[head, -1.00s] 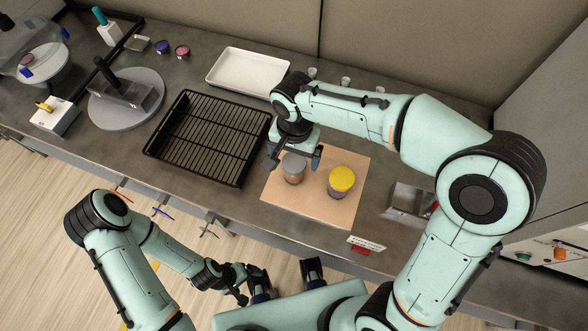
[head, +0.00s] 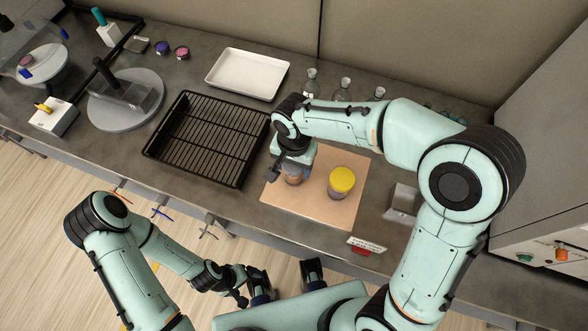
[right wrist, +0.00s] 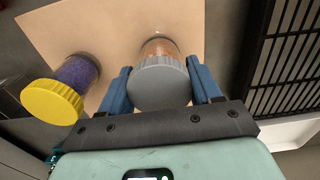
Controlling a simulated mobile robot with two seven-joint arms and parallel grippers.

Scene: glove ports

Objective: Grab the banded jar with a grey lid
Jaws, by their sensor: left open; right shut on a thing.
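The banded jar with a grey lid (right wrist: 160,84) stands on the tan mat (head: 330,212), and orange-brown contents show below its lid. My right gripper (right wrist: 161,88) is around it, with one blue finger on each side of the lid, shut on the jar. In the head view only the lower part of the jar (head: 293,180) shows, as my right gripper (head: 293,168) covers its top. My left gripper (head: 258,284) is open and empty, low in front of the counter, away from the jar.
A yellow-lidded jar (head: 342,181) with purple contents stands on the mat to the right of the grey-lidded jar. A black wire rack (head: 208,140) lies to the left. A white tray (head: 248,74) and several small glass flasks (head: 345,85) are behind. A small sign (head: 366,244) stands at the front edge.

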